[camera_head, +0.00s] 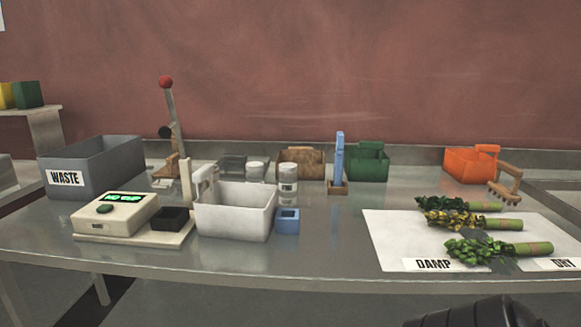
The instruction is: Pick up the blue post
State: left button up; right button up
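The blue post (339,158) stands upright in a small brown base (337,188) near the middle of the table, towards the back. It is tall and narrow, and nothing is holding it. A small blue open box (287,221) sits nearer the front, to its left. No gripper fingers show in the head view. A dark ribbed part cuts in at the bottom right edge, well away from the post, and I cannot tell its fingers.
A green bin (368,165) stands close to the post's right, and a brown basket (301,164) to its left. A white bin (235,211), jars (288,180) and a scale (116,213) are further left. A white mat (390,240) with plant bundles lies right. The table centre-front is clear.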

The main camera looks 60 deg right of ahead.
aim_at(339, 156)
jog(key=k, duration=0.35)
jog(key=z, duration=0.9)
